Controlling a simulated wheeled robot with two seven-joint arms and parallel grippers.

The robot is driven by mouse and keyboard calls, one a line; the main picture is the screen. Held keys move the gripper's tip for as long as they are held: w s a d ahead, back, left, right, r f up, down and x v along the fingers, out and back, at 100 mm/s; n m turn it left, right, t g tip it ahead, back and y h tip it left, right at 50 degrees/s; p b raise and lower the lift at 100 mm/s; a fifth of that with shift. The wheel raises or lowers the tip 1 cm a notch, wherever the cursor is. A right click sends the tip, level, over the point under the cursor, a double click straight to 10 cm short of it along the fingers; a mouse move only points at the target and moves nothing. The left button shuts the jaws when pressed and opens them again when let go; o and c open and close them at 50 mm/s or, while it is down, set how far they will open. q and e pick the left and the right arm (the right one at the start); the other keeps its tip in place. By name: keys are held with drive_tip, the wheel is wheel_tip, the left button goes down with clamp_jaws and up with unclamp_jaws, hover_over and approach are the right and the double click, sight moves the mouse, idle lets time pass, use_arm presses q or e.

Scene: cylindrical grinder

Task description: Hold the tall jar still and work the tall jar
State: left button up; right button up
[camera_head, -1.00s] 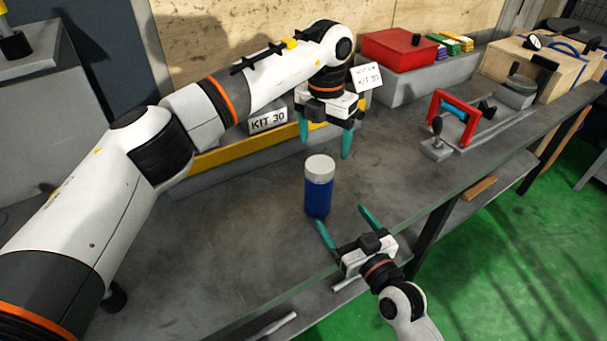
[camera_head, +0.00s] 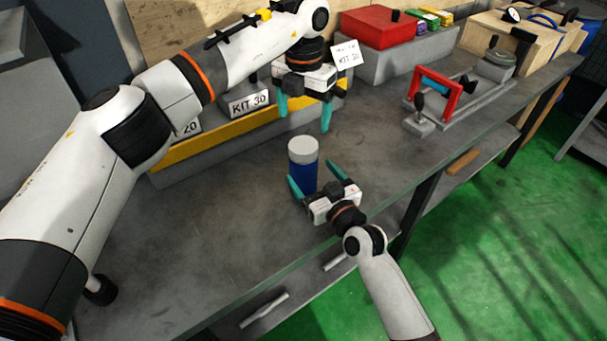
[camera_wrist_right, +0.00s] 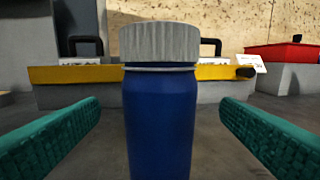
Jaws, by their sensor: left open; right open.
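The tall jar (camera_head: 302,174) is blue with a ribbed white-grey lid (camera_head: 303,150) and stands upright on the grey bench. In the right wrist view the jar (camera_wrist_right: 160,120) is close and centred between the teal fingers, with a gap on each side. My right gripper (camera_head: 312,182) is open and low at the jar's near side, its fingers reaching to either side of it. My left gripper (camera_head: 304,121) is open and empty, pointing down above the bench, just behind and above the jar's lid.
Behind the jar stands a grey and yellow ledge (camera_head: 215,146) with KIT signs (camera_head: 249,103). A red box (camera_head: 378,28) and a red-framed fixture (camera_head: 435,92) are at the right. The bench left of the jar is clear. The bench's front edge runs under my right arm.

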sight(303, 145)
drive_tip(key=shift+x, duration=2.55)
drive_tip(key=shift+c, duration=0.6)
clamp_jaws()
use_arm(q)
drive_tip(key=n, duration=0.4)
drive_tip(key=shift+n, duration=0.3)
drive_tip(key=shift+f, duration=0.1)
drive_tip(key=shift+f, duration=3.95)
drive_tip(key=shift+c, duration=0.3)
